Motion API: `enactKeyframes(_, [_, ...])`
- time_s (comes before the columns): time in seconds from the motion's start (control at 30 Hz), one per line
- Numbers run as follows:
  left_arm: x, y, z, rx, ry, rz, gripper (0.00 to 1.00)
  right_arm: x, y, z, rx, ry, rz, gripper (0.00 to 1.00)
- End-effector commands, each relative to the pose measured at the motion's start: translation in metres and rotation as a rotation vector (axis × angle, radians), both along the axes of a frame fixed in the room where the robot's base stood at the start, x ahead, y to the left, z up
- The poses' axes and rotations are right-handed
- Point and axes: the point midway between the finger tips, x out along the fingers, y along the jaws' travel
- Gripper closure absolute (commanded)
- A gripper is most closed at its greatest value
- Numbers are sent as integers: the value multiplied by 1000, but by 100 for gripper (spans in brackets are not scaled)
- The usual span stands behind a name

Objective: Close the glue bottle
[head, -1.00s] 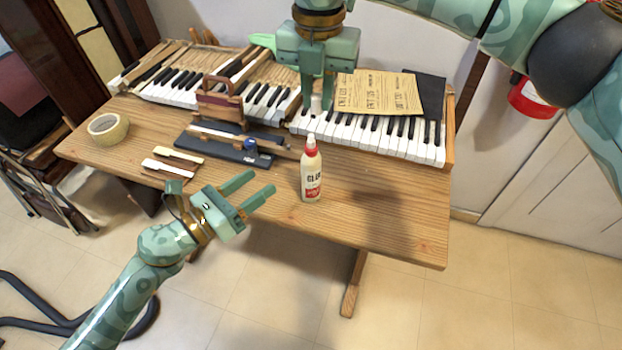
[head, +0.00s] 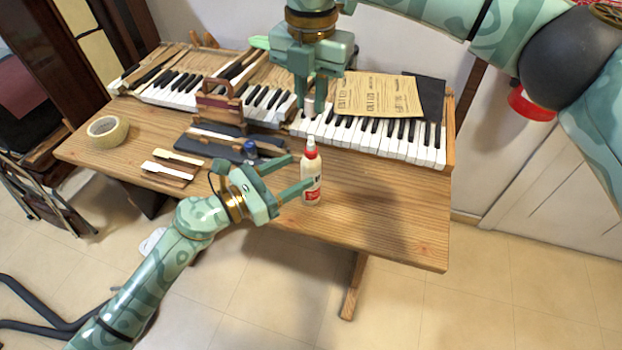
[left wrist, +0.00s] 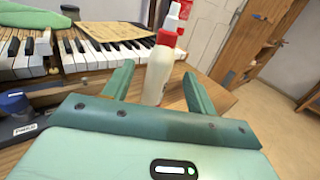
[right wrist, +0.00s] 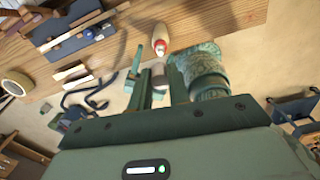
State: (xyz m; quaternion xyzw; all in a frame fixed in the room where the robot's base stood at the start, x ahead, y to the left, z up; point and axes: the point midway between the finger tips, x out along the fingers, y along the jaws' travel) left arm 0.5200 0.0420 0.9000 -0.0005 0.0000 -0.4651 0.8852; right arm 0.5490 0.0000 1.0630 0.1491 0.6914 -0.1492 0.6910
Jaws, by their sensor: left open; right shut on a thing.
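The glue bottle (head: 311,188) stands upright on the wooden table (head: 390,220), with a white body, red collar and pale nozzle. It also shows in the left wrist view (left wrist: 158,75) and the right wrist view (right wrist: 160,38). My left gripper (head: 300,172) is open at the bottle's left side; in the left wrist view the bottle appears between its fingertips, with no clear contact. My right gripper (head: 309,98) points down above and behind the bottle in the head view. It is shut on a small pale cylinder, apparently the cap (right wrist: 158,75), apart from the bottle.
Piano keys (head: 385,138) with brown papers (head: 378,95) lie behind the bottle. A dark tray with tools (head: 225,145) and a blue-capped item (head: 250,148) lie left of it. A tape roll (head: 108,129) is at the far left. The table's right side is clear.

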Motion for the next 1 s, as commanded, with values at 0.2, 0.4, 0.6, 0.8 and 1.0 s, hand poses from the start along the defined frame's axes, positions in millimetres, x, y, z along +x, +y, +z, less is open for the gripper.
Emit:
enactKeyframes(0.2, [20,-29,0,-2,1,1,43,0,0,0,0,0,0,100])
enactKeyframes(0.4, [28,-42,0,0,1,0,43,0,0,0,0,0,1,100])
enactKeyframes(0.6, [30,-43,-1,1,1,0,43,0,0,0,0,0,1,100])
enactKeyframes(0.8, [30,-43,0,0,1,0,63,0,0,0,0,0,1,100])
enactKeyframes(1.0, [29,-43,0,0,1,0,100,0,0,0,0,0,1,100])
